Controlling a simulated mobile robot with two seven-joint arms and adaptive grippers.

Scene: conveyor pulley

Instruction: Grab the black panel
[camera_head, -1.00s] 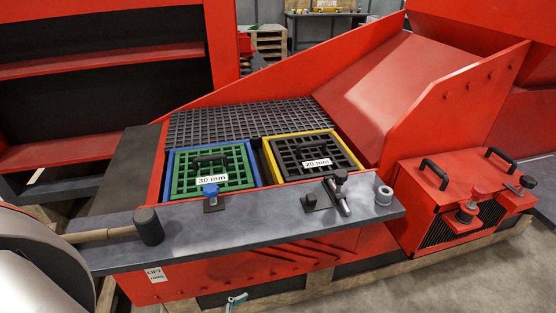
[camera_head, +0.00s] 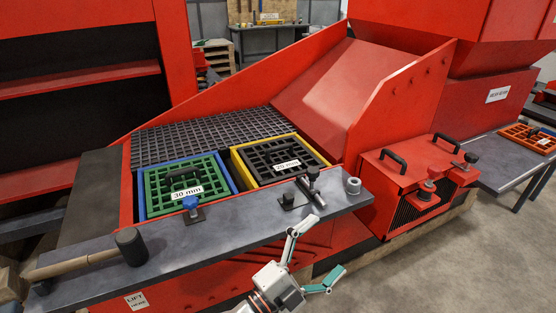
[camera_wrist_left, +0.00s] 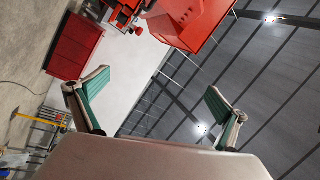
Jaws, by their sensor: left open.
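The black panel (camera_head: 272,161) is a square grid with a dark handle and a white "20 mm" label. It lies in a yellow frame (camera_head: 240,170) in the red machine. My left gripper (camera_head: 322,247) is open and empty at the bottom of the head view, with its fingers spread. It is in front of the grey ledge, nearer to me than the panel and apart from it. In the left wrist view, the two green-padded fingers (camera_wrist_left: 157,103) are wide apart with nothing between them, and the panel is not visible. My right gripper is not in view.
A green "30 mm" panel (camera_head: 160,187) in a blue frame lies left of the black one. A red sloping side wall (camera_head: 400,110) rises to the right.

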